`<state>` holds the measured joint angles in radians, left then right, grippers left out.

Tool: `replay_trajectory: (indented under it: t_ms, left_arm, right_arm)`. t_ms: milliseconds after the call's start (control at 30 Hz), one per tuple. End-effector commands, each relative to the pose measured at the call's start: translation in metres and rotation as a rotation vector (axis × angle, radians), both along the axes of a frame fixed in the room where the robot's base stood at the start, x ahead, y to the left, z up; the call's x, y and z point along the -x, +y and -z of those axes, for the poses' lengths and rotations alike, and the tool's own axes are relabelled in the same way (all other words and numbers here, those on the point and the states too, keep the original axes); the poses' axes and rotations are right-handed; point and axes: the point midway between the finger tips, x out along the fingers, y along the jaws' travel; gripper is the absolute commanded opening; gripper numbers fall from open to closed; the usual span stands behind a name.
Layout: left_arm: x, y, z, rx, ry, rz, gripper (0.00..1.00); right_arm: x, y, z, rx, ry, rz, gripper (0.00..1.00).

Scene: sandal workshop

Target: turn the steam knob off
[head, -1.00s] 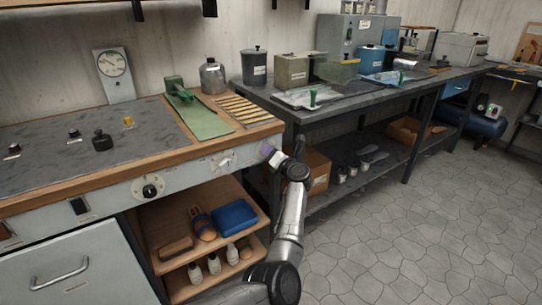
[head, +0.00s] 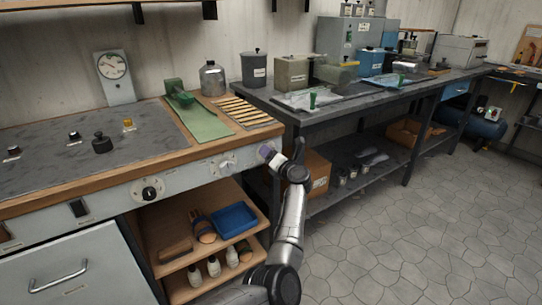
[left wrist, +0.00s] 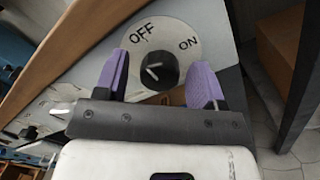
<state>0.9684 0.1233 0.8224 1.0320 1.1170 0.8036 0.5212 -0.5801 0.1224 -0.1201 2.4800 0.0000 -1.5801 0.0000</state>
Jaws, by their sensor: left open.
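The steam knob (left wrist: 160,71) is a black round knob on a white dial plate marked OFF at upper left and ON at upper right in the left wrist view. A white mark shows on the knob's left side; I cannot tell exactly which label it lines up with. My left gripper (left wrist: 158,78) is open, its two purple fingers on either side of the knob, with no clear contact visible. In the head view my left gripper (head: 268,153) is at the right end of the bench's front panel and appears to hide the knob. My right gripper is not in view.
Another black knob (head: 150,192) and a lever-like control (head: 226,163) sit on the same panel to the left. A dark table (head: 400,85) stands to the right. The floor in front is clear.

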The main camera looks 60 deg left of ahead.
Motion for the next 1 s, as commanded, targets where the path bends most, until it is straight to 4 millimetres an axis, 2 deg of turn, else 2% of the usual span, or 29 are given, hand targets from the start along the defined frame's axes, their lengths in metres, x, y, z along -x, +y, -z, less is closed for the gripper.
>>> replay_trajectory:
  t_ms: [167, 700, 1000]
  left_arm:
    - [-0.001, -0.013, -0.001, 0.001, 0.001, 0.002, 0.63]
    - [-0.001, -0.111, 0.004, 0.001, 0.001, 0.001, 0.63]
    - [-0.001, -0.136, 0.007, 0.0, 0.0, 0.0, 0.63]
  right_arm:
    - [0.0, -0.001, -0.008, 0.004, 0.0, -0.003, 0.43]
    - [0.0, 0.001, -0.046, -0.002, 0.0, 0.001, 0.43]
    - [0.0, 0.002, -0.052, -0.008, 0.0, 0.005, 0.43]
